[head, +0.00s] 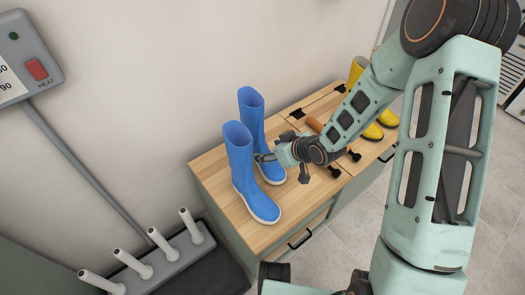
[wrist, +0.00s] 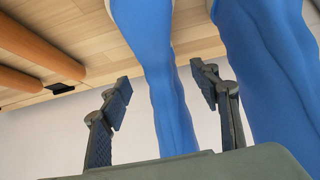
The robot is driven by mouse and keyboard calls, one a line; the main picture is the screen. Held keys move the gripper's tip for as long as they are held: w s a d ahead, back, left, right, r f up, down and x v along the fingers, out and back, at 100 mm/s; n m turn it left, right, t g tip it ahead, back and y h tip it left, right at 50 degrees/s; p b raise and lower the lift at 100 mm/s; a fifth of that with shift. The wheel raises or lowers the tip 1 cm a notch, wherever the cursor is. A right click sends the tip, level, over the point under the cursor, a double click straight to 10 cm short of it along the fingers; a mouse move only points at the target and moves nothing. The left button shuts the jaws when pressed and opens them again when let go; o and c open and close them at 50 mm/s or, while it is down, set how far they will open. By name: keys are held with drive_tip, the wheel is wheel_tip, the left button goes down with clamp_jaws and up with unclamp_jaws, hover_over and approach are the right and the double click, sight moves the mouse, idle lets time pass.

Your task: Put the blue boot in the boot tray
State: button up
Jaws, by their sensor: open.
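Two blue boots stand upright side by side on a wooden top in the head view: the near boot (head: 240,170) and the far boot (head: 252,112). My gripper (head: 264,157) is at the far boot's ankle, beside the near boot; its fingers are partly hard to see there. In the wrist view the open fingers (wrist: 162,78) stand either side of one boot's shaft (wrist: 155,60). The other boot (wrist: 280,70) is outside the right finger. A black, low-edged tray (head: 232,272), apparently the boot tray, lies on the floor at bottom centre-left.
A grey rack with several white pegs (head: 150,262) stands beside the black tray. Yellow boots (head: 373,131) stand behind my arm on the wooden top (head: 213,172). Wooden-handled tools (head: 314,124) lie near my gripper. A heat control box (head: 30,60) hangs on the wall.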

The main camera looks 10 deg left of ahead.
sight(262, 150)
drive_tip(key=b+x, duration=0.2)
drive_tip(key=x, duration=0.4)
drive_tip(key=shift+w+d, duration=0.1)
drive_tip(key=shift+r, duration=0.1)
drive_tip(key=c, duration=1.5)
clamp_jaws()
drive_tip(key=shift+r, duration=0.1)
